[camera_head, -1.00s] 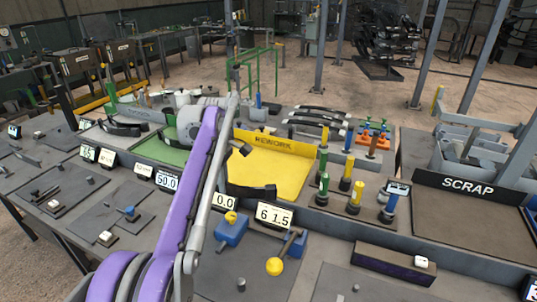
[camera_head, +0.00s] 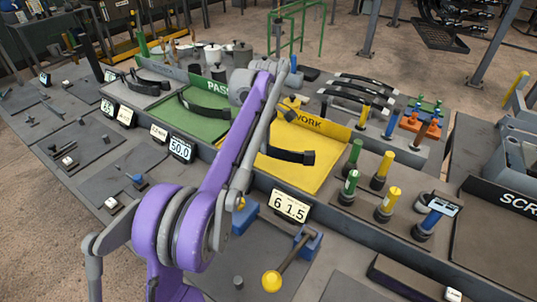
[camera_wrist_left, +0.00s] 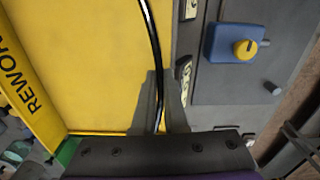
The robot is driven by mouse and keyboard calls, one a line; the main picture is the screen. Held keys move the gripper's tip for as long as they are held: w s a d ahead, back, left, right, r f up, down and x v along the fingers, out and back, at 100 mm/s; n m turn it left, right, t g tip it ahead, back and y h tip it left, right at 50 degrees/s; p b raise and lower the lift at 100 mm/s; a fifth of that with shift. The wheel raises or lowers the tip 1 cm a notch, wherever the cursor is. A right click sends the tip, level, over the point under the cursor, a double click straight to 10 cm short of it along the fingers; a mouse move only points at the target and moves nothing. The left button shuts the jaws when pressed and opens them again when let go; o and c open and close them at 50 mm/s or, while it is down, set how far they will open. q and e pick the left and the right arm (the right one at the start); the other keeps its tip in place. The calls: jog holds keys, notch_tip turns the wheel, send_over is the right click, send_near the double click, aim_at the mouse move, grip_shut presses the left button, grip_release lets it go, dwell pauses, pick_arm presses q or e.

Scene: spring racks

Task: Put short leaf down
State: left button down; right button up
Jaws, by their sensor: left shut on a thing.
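A short black leaf (camera_head: 290,156) reaches out from behind my left forearm over the front part of the yellow REWORK tray (camera_head: 300,180). In the left wrist view the leaf (camera_wrist_left: 153,40) is a thin dark curved strip running up from between my fingers. My left gripper (camera_wrist_left: 160,112) is shut on it near its lower end in that view, above the yellow tray close to its front edge. In the head view my forearm hides the fingers. I cannot tell whether the leaf touches the tray. My right gripper is not in view.
The green PASS tray (camera_head: 178,122) holds another dark leaf (camera_head: 203,106). Several leaves lie on a rack (camera_head: 365,88) behind. Green and yellow posts (camera_head: 383,170) stand right of the yellow tray. A display (camera_head: 290,205) and blue fixture (camera_head: 307,242) are in front.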

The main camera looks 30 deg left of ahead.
pick_arm(q)
jog(key=shift+w+f, duration=0.15)
jog(key=shift+f, duration=2.3)
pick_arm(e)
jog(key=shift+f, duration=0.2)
pick_arm(q)
jog(key=shift+f, duration=0.1)
jog(key=c, duration=1.4)
grip_release()
jog(key=shift+f, duration=0.1)
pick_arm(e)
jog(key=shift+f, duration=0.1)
pick_arm(q)
jog(key=o, duration=0.4)
jog(key=shift+o, duration=0.2)
notch_tip(320, 180, up, 12)
jog(key=shift+r+p, duration=0.2)
jog(key=shift+p, duration=0.45)
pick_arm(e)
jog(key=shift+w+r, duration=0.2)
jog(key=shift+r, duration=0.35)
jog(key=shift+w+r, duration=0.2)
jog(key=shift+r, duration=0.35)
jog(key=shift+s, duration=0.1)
